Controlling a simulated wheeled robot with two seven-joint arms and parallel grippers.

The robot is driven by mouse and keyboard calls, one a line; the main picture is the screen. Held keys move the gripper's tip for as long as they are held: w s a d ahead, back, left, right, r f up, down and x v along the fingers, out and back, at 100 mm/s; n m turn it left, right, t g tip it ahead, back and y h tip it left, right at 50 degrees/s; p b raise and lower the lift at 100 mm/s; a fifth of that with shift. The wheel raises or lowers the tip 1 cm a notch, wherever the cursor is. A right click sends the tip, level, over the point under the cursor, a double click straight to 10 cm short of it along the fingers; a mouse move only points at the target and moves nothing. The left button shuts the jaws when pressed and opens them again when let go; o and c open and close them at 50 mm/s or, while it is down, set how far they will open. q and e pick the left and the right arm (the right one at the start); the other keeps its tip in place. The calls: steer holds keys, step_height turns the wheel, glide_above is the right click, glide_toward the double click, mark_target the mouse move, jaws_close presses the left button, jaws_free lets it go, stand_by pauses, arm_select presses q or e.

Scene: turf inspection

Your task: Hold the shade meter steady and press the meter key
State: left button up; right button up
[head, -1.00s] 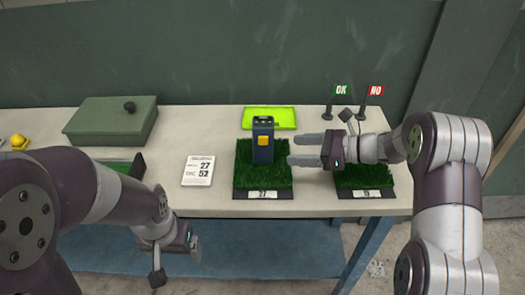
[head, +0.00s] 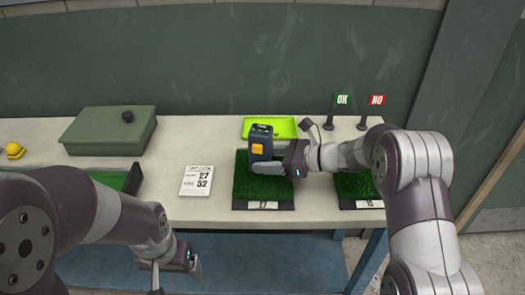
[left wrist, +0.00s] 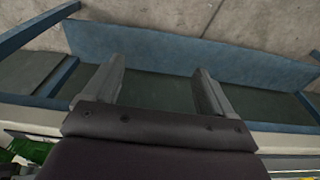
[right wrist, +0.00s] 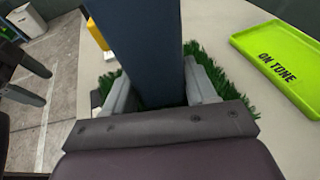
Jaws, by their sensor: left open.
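The shade meter (head: 261,134) is a dark blue upright block with an orange-yellow key (head: 258,149) on its front face. It stands on a grass sample (head: 245,186). My right gripper (head: 268,170) is around its lower body from the right. In the right wrist view the meter (right wrist: 150,50) fills the gap, with a finger against each side, and the key (right wrist: 97,34) shows at its left edge. My left gripper (head: 192,270) is open and empty, low in front of the table. The left wrist view shows nothing between its fingers (left wrist: 158,85).
A lime tray marked ON TONE (right wrist: 275,60) lies behind the meter. A card (head: 197,181) and a green case (head: 110,131) are to the left. OK (head: 341,100) and NO (head: 376,100) flags stand back right, behind a second grass sample (head: 352,187).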

arm_select(q)
jaws_close()
stand_by(1.7)
